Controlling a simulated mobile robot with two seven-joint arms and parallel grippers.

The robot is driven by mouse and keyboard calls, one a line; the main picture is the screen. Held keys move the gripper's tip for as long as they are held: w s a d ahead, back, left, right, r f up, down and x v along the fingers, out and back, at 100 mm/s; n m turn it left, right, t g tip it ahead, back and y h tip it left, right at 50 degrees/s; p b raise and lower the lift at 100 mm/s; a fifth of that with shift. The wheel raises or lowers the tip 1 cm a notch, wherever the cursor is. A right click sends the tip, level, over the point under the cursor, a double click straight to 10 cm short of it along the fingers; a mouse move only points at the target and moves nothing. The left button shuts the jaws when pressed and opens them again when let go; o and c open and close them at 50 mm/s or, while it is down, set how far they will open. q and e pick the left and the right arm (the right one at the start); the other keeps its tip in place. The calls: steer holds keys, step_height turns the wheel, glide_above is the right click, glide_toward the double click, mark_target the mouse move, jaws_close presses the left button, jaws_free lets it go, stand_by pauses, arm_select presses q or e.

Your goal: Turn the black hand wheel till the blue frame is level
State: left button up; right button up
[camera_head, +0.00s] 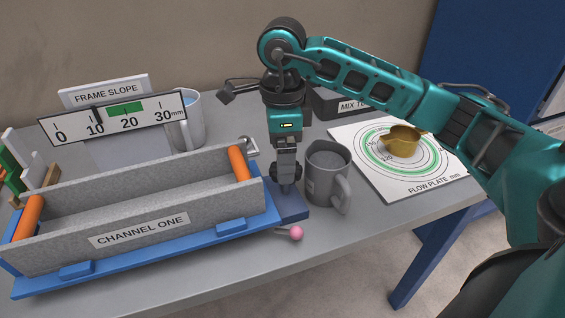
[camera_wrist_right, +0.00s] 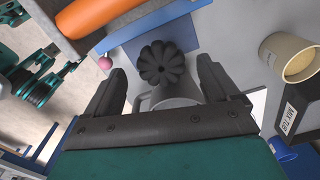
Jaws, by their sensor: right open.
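The blue frame (camera_head: 150,258) carries the grey channel labelled CHANNEL ONE (camera_head: 120,232) at the left of the table. The black hand wheel (camera_wrist_right: 162,63), a scalloped knob, sits over the frame's blue end plate in the right wrist view. In the head view my right gripper (camera_head: 286,182) points down there and mostly hides the wheel. My right gripper (camera_wrist_right: 160,72) is open, its fingers on either side of the wheel in the picture; I see no contact. The FRAME SLOPE gauge (camera_head: 112,118) has a green band near 20; its dark pointer stands near 10. My left gripper is not identifiable.
A grey mug (camera_head: 327,172) stands close right of my right gripper. The flow plate (camera_head: 368,178) with a brass cup (camera_head: 402,140) lies further right. A pink-tipped pin (camera_head: 296,233) is near the front edge. Another mug (camera_head: 188,130) stands behind the channel.

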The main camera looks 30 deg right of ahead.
steer(key=shift+f, duration=1.2)
steer(key=shift+c, duration=0.4)
steer(key=c, duration=1)
